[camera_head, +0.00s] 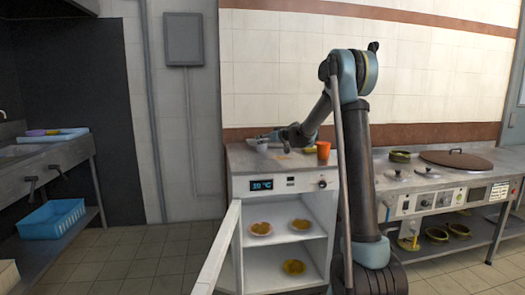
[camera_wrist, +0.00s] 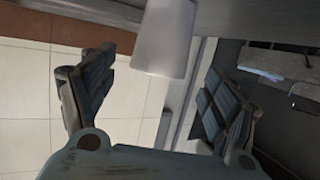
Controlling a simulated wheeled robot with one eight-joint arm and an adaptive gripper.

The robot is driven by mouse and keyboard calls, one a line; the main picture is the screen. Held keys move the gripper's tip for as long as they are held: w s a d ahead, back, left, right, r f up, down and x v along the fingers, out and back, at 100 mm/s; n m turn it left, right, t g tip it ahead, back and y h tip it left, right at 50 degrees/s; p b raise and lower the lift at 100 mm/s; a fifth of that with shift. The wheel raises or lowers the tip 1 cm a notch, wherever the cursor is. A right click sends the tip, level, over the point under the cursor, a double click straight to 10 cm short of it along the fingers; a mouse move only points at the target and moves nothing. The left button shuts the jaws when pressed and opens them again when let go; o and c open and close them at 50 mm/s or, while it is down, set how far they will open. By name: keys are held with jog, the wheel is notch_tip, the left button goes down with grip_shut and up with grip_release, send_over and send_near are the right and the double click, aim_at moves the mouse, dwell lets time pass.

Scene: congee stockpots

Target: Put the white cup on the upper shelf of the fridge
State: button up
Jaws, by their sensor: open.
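The white cup (camera_head: 262,146) stands on top of the fridge (camera_head: 243,158), near its left end. It shows larger in the wrist view (camera_wrist: 165,38), ahead of and between the two spread fingers. My gripper (camera_head: 272,137) is open at the cup's right side, and its fingers also show in the wrist view (camera_wrist: 158,65). I cannot tell whether either finger touches the cup. The fridge door (camera_head: 219,255) stands open to the left.
An orange cup (camera_head: 323,151) stands to the right on the fridge top, by a yellowish item (camera_head: 310,149). Another plate of food (camera_head: 294,267) is in the lower compartment. A stove counter (camera_head: 440,186) is on the right, a sink table (camera_head: 50,150) on the left.

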jog(key=shift+x, duration=2.7)
jog(key=c, duration=1.4)
jog(key=shift+r, duration=0.1)
